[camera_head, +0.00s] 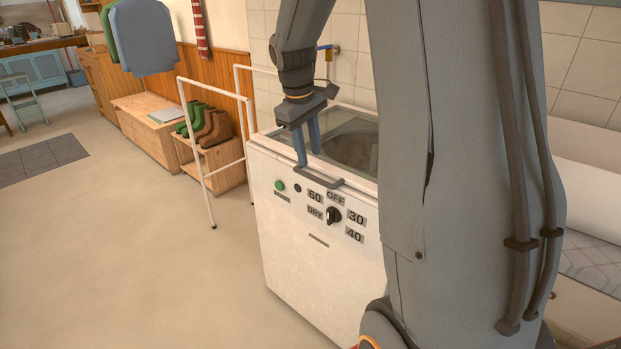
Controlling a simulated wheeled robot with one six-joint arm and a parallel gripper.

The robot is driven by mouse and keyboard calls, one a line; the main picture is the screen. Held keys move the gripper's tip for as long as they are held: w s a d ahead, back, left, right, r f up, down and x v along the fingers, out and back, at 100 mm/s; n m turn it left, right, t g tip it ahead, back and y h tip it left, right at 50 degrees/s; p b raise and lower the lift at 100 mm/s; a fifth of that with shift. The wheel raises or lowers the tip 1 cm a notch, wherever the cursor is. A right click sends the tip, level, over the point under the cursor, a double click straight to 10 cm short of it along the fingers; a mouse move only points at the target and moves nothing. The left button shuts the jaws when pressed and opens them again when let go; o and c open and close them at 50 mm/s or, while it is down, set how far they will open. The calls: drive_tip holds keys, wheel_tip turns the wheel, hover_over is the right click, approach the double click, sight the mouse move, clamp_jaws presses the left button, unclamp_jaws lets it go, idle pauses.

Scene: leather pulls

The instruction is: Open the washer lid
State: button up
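The white washer (310,257) stands in the middle, partly hidden behind my arm. Its lid (345,126) lies flat on top, with a pale frame and a see-through pane over a round drum opening. A grey handle (322,181) sits at the lid's front edge, above the control panel. My gripper (308,159) points down over the front left part of the lid. Its two blue-grey fingers are apart with nothing seen between them. The nearer fingertip is close to the left end of the handle; I cannot tell whether it touches.
A white rail frame (207,160) stands left of the washer. Behind it are a wooden shelf (222,168) with green and brown boots (210,128) and a wooden bench (146,122). A tiled wall (350,60) is close behind the washer. The floor at left is clear.

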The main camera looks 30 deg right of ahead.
sight(313, 178)
drive_tip(key=shift+w+d+f+p, duration=0.2)
drive_tip(key=shift+d+f, duration=0.1)
drive_tip(key=shift+f, duration=0.95)
drive_tip(key=shift+w+d+f+p, duration=0.1)
drive_tip(key=shift+d+f+p, duration=0.15)
drive_tip(key=shift+f, duration=0.95)
drive_tip(key=shift+w+d+f+p, duration=0.15)
drive_tip(key=shift+d+f, duration=0.2)
drive_tip(key=shift+f, duration=0.9)
clamp_jaws()
